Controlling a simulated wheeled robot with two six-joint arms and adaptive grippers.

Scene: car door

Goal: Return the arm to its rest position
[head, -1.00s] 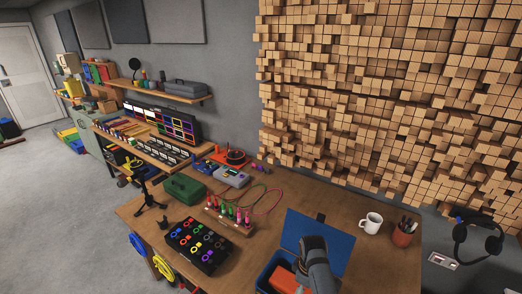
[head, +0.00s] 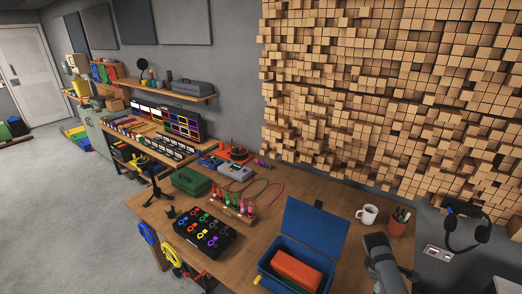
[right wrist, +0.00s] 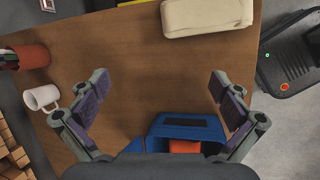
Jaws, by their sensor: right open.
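My right arm (head: 383,262) comes up from the bottom edge of the head view, right of an open blue case (head: 313,228) on the wooden table. Its gripper is out of the head view. In the right wrist view my right gripper (right wrist: 157,95) has its fingers wide apart with nothing between them. The table top shows below and between the fingers. The blue case also shows in the right wrist view (right wrist: 160,128), close to the palm. My left gripper is in neither view.
An orange block (head: 297,270) lies in the blue case. A white mug (head: 367,214) and a pen pot (head: 399,222) stand at the table's back right. A black panel with coloured rings (head: 204,233) lies left. A beige case (right wrist: 207,16) lies ahead of the right gripper.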

